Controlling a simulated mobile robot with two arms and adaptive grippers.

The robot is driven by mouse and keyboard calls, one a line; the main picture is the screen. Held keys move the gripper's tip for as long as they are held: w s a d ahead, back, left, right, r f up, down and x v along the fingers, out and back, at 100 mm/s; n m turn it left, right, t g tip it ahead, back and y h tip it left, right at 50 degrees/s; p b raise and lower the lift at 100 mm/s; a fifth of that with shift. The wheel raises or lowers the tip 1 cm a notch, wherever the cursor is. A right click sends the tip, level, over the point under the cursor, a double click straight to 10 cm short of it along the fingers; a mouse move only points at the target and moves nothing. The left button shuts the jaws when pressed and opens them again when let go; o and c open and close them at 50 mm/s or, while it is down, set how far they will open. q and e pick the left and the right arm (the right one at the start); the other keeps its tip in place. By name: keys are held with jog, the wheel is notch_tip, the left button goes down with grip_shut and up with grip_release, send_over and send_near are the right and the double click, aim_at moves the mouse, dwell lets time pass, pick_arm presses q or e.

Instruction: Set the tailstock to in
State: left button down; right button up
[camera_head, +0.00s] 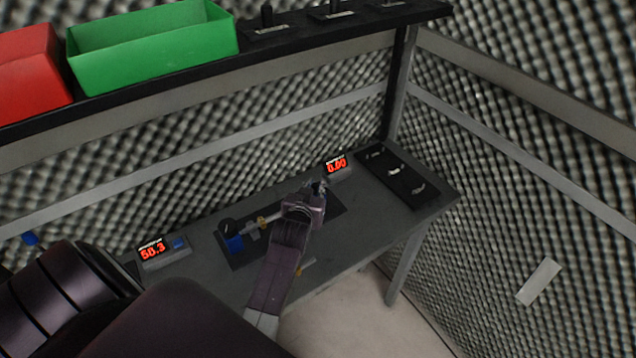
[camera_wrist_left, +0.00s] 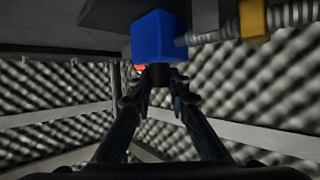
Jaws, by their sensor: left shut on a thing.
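In the left wrist view my left gripper (camera_wrist_left: 158,82) is shut on a short black knob (camera_wrist_left: 157,74) at a blue block (camera_wrist_left: 158,36). A grey rod (camera_wrist_left: 210,36) runs from this block to a brass piece (camera_wrist_left: 253,20). The gripper and arm hide this end of the machine in the head view. At the machine's left end another blue part (camera_head: 235,243) shows, with a brass collar (camera_head: 262,222) on the rod. My right gripper is not in view.
A red display (camera_head: 337,164) reads 0.00 behind the gripper; another (camera_head: 152,251) reads 58.3 at left. A black panel (camera_head: 398,178) with several small levers lies at right. A shelf above holds a green bin (camera_head: 150,45) and a red bin (camera_head: 30,65). Foam walls enclose the bench.

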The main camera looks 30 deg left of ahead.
aim_at(315, 185)
pick_arm(q)
jog(key=shift+a+f, duration=0.1)
jog(key=c, duration=2.1)
grip_release()
jog(key=shift+o, duration=1.4)
jog(key=shift+w, duration=0.15)
jog(key=shift+r, duration=0.2)
notch_tip(315, 185, up, 10)
jog(key=shift+f, duration=0.25)
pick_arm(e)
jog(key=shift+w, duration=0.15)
